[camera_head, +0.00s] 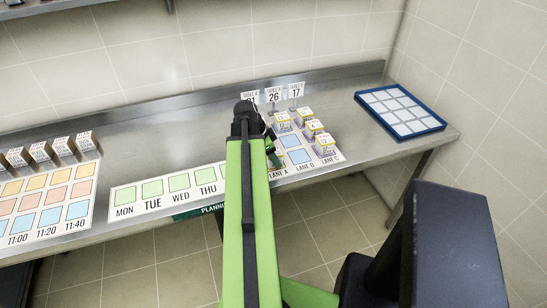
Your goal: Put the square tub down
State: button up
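I cannot make out a square tub for certain. Small pale boxes with numbered faces (313,129) stand on the lane mat (297,168), right of my arm. My green arm reaches over the counter, and its dark end, my gripper (271,148), is at the left side of that mat, near lane A. The arm hides much of it. I cannot see its fingertips clearly, nor whether anything is between them.
Table signs (273,95) stand behind the lane mat. A blue-rimmed tray (401,111) with pale squares lies at the counter's right. A day planner strip (167,190) and a timed grid (44,201) lie left. Bare steel counter (170,130) shows behind the strip.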

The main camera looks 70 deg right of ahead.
jog(key=o, duration=1.5)
jog(key=p+v, duration=1.1)
jog(key=v, duration=0.1)
jog(key=shift+r+p, duration=0.1)
jog(key=shift+p, duration=0.2)
jog(key=shift+w, duration=0.1)
